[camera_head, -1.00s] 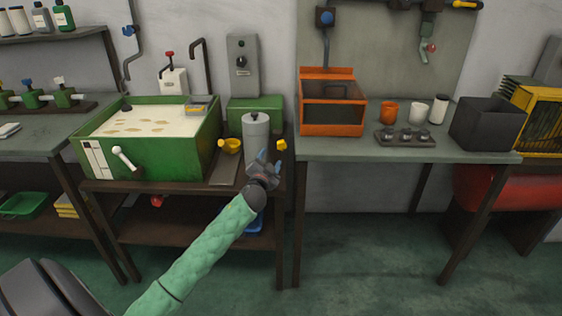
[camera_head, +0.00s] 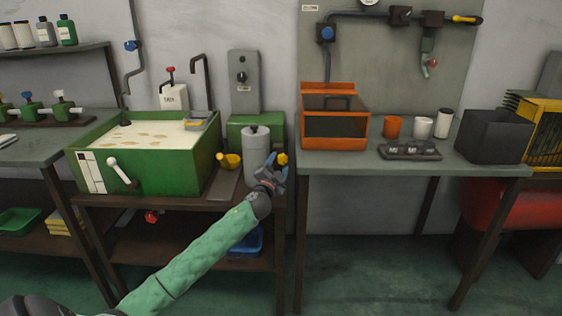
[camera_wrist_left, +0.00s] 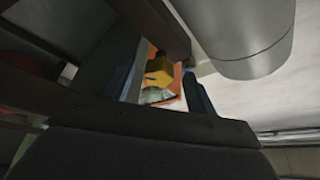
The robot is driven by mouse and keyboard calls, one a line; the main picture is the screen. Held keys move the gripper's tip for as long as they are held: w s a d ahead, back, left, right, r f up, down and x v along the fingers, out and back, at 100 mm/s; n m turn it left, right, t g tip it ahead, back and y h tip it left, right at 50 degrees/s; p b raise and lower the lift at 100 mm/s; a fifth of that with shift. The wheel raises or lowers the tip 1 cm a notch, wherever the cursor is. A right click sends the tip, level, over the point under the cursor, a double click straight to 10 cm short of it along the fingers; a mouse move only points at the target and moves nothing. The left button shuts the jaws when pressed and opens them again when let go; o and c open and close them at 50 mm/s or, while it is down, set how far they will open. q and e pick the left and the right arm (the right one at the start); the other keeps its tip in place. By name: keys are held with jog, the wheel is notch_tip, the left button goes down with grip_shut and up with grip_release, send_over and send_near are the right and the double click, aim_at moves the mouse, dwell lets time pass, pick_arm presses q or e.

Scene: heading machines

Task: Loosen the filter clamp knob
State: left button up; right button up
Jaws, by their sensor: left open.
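A grey filter cylinder (camera_head: 256,150) stands upright on the dark bench, right of the green tank. A small yellow knob (camera_head: 282,158) sits at its right side; I take it for the filter clamp knob. In the left wrist view the yellow knob (camera_wrist_left: 159,72) shows between my blue fingers, and the grey cylinder (camera_wrist_left: 240,35) looms at upper right. My left gripper (camera_head: 273,170) is open, just in front of and below the knob, with one finger partly overlapping it in the head view. I cannot tell whether they touch. My right gripper is out of view.
A green tank (camera_head: 190,170) of pale liquid stands to the left, with a yellow cup-shaped part (camera_head: 229,161) beside it. A grey-topped table (camera_head: 350,166) on the right carries an orange box (camera_head: 334,142), cups and a dark bin (camera_head: 491,136).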

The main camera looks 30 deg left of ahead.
aim_at(280, 161)
pick_arm(q)
jog(key=shift+x, duration=1.5)
jog(key=shift+s, duration=0.1)
jog(key=c, duration=1)
jog(key=shift+r+m+p, duration=0.25)
jog(key=shift+m+p, duration=0.05)
jog(key=shift+p, duration=0.45)
jog(key=shift+f+m+p, duration=0.1)
jog(key=shift+m+p, duration=0.3)
jog(key=shift+p, duration=0.15)
jog(key=shift+f, duration=0.15)
